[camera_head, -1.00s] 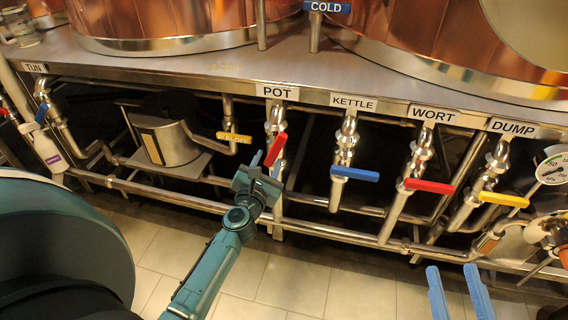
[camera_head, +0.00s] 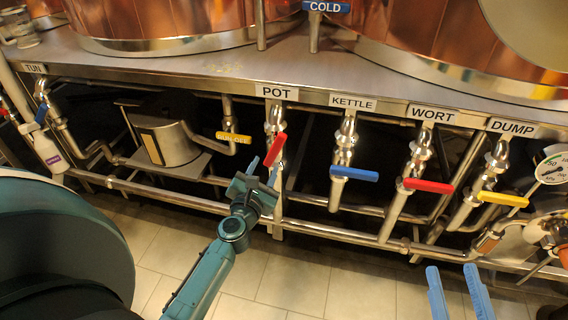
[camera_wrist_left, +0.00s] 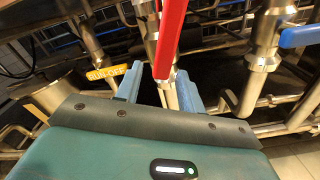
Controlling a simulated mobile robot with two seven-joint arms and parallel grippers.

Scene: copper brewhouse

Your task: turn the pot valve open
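The pot valve has a red lever handle (camera_head: 275,149) on a steel pipe below the POT label (camera_head: 277,92). The lever slants down to the left in the head view. My left gripper (camera_head: 262,171) is open at the lever's lower end. In the left wrist view the red lever (camera_wrist_left: 170,38) comes down from above, its lower end between the two blue fingers (camera_wrist_left: 159,88). A gap shows on the left side; contact on the right cannot be told. My right gripper (camera_head: 457,283) is open and empty at the lower right.
Kettle's blue lever (camera_head: 354,174), wort's red lever (camera_head: 429,185) and dump's yellow lever (camera_head: 503,199) sit to the right. A horizontal pipe (camera_head: 330,230) runs below the valves.

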